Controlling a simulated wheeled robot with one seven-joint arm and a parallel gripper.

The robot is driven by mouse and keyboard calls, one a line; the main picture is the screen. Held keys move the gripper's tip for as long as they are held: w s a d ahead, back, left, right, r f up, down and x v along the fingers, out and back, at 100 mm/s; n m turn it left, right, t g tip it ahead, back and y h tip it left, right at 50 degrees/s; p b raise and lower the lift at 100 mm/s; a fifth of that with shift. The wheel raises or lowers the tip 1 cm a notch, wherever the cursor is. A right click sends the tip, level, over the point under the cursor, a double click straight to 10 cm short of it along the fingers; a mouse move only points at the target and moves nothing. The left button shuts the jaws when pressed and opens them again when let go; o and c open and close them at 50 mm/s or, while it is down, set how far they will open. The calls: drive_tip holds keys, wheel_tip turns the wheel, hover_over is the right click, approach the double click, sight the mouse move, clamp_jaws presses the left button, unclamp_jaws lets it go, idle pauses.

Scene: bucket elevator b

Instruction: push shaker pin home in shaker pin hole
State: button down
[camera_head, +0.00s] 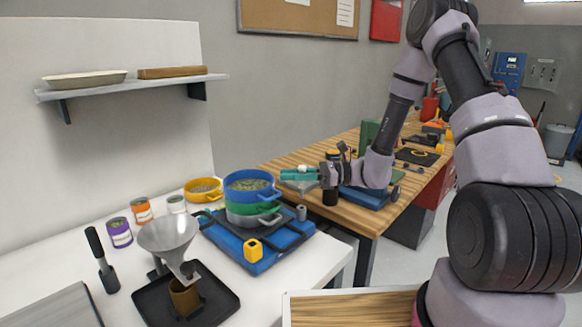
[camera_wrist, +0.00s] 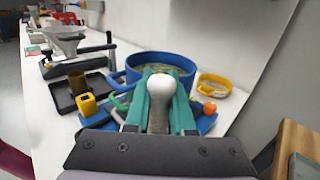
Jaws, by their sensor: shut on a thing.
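My gripper (camera_head: 290,174) has teal fingers and is raised to the right of the sieve shaker, pointing left. In the wrist view my gripper (camera_wrist: 160,98) is shut on a grey rod with a white ball end, which I take for the shaker pin (camera_wrist: 162,86). The shaker has a blue base (camera_head: 254,264) with a dark frame and stacked blue, green and grey sieves (camera_head: 248,200). In the wrist view the blue sieve (camera_wrist: 138,62) is just beyond the fingers. I cannot make out the shaker pin hole, nor the pin clearly in the head view.
A yellow block (camera_head: 253,250) sits on the shaker base's front edge. A yellow pan (camera_head: 203,189) and several cans stand behind left. A metal funnel (camera_head: 168,238) stands over a black tray (camera_head: 232,297). A wooden workbench (camera_head: 275,168) with tools lies under my arm.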

drive_tip(key=shift+f, duration=0.95)
drive_tip(key=shift+f, duration=2.25)
idle(0.4)
drive_tip(key=c, duration=0.7)
unclamp_jaws()
drive_tip(key=d, duration=1)
drive_tip(key=shift+d, duration=0.4)
drive_tip(key=shift+r, duration=0.15)
